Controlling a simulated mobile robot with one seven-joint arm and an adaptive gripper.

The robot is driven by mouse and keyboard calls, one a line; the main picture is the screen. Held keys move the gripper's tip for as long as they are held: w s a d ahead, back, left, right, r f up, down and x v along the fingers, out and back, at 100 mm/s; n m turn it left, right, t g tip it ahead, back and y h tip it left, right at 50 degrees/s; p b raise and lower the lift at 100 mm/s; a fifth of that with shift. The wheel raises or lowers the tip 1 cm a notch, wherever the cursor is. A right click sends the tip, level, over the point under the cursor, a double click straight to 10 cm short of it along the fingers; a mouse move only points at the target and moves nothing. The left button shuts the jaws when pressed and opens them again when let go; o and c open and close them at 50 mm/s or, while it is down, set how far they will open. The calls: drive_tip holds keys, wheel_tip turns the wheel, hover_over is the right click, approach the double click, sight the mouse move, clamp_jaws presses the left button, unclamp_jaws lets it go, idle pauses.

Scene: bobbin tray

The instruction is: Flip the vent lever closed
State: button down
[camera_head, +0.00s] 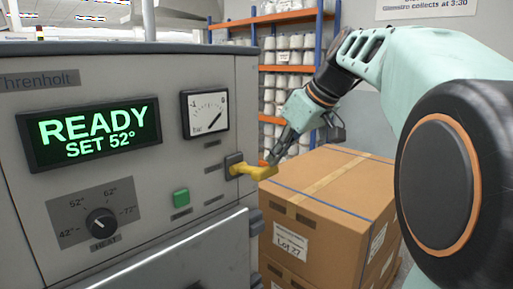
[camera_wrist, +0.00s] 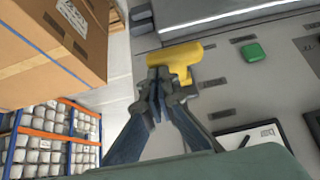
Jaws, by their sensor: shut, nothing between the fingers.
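The vent lever is a yellow handle (camera_head: 254,171) on a dark pivot block (camera_head: 233,162) at the right edge of the machine's front. It sticks out to the right, roughly level, with an orange-red spot near its end. My gripper (camera_head: 272,158) is shut and empty, with its tips at the lever's outer end. In the wrist view my gripper (camera_wrist: 158,75) has its fingertips together right against the yellow lever (camera_wrist: 175,60). I cannot tell whether they press on it or only overlap it in the picture.
The machine's panel has a lit READY SET 52° display (camera_head: 90,133), a gauge (camera_head: 205,112), a green button (camera_head: 181,198) and a HEAT dial (camera_head: 101,222). Stacked cardboard boxes (camera_head: 325,205) stand close below my arm on the right. Shelves of white bobbins (camera_head: 290,60) are behind.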

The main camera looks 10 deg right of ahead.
wheel_tip(320, 180, down, 11)
drive_tip(key=t+y+b, duration=0.3)
drive_tip(key=t+b, duration=0.1)
drive_tip(key=b, duration=2)
drive_tip(key=shift+s+d+r+t+y, duration=0.2)
drive_tip(key=shift+s+t+y, duration=0.1)
drive_tip(key=shift+t, duration=0.1)
wheel_tip(320, 180, up, 10)
idle(0.3)
